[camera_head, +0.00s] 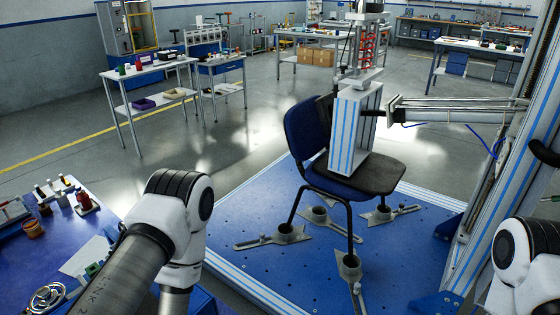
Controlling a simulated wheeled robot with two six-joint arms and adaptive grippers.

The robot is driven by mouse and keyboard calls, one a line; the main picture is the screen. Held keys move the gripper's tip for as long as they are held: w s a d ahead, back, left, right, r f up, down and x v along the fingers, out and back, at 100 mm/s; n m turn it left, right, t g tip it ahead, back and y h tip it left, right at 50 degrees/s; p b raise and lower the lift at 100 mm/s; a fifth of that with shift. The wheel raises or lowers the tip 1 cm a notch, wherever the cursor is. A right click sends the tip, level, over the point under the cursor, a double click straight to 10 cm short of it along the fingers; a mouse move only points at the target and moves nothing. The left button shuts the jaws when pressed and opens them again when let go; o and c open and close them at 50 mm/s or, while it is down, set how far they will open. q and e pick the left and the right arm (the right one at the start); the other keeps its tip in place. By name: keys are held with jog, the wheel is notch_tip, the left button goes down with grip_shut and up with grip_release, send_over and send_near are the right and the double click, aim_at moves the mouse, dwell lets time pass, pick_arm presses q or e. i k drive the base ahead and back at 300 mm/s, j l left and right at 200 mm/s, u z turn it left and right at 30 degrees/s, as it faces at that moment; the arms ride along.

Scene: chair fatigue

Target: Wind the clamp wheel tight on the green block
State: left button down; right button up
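A small green block (93,268) sits near the right edge of the blue bench at the lower left, by a pale sheet-like piece (84,254). A round metal ring or wheel (47,297) lies at the bench's front; I cannot tell whether it is the clamp wheel or how it relates to the block. My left arm stands just right of the bench, and its lower part runs out of the bottom of the picture. My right arm shows at the lower right edge. Neither gripper is in view.
A chair (355,185) stands under a test press on a blue perforated platform (310,265) with metal foot clamps. Side tables stand farther back, with open floor between.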

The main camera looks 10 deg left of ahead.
aim_at(47, 296)
jog(key=u, duration=2.1)
jog(key=j+z, duration=0.7)
jog(key=z, duration=0.2)
jog(key=k, duration=0.05)
